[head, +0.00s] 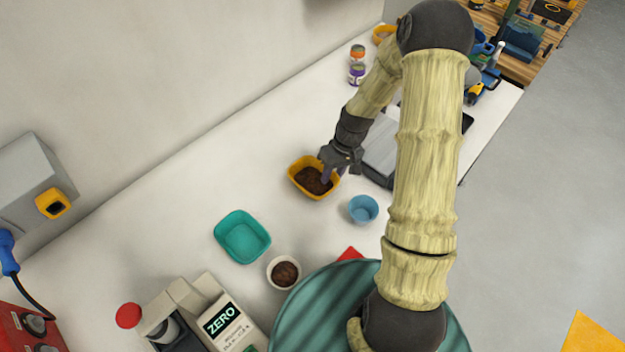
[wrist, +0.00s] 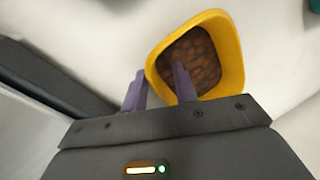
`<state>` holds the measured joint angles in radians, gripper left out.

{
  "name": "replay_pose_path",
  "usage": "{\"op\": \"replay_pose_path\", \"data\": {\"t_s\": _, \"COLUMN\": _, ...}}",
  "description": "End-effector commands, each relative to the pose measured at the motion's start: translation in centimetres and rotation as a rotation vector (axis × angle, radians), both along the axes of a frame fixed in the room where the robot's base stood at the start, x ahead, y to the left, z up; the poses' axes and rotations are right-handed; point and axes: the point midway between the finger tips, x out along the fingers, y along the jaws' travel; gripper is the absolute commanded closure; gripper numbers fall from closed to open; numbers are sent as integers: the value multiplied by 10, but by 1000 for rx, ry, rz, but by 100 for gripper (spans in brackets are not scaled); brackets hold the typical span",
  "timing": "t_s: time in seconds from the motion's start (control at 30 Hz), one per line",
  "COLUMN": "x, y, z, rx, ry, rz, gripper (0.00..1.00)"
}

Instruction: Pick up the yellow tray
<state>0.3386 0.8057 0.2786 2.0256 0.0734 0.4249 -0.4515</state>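The yellow tray (head: 296,182) stands on the white counter with brown, lumpy contents (head: 315,180) in it. In the wrist view the yellow tray (wrist: 238,60) is at the upper middle, its near wall at my fingers. My gripper (head: 326,168) is at the tray's right side in the head view. In the wrist view my gripper (wrist: 160,80) has its two purple fingers apart, one outside the tray wall and one inside over the contents. The wall lies between them. I see no clear grip on it.
A blue bowl (head: 363,209) stands close to the tray's right. A teal tray (head: 242,237) and a white cup (head: 284,272) stand nearer me. A grey flat device (head: 382,150) lies right of my gripper. The wall runs behind; counter left of the tray is clear.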

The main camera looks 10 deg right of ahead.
Motion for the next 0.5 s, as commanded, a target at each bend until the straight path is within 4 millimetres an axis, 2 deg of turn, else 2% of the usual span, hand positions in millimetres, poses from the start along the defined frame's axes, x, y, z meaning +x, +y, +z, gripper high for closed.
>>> {"op": "replay_pose_path", "data": {"t_s": 0.27, "x": 0, "y": 0, "z": 0, "rx": 0, "ry": 0, "rz": 0, "gripper": 72}}
{"op": "replay_pose_path", "data": {"t_s": 0.4, "x": 0, "y": 0, "z": 0, "rx": 0, "ry": 0, "rz": 0, "gripper": 97}}
{"op": "replay_pose_path", "data": {"t_s": 0.5, "x": 0, "y": 0, "z": 0, "rx": 0, "ry": 0, "rz": 0, "gripper": 100}}
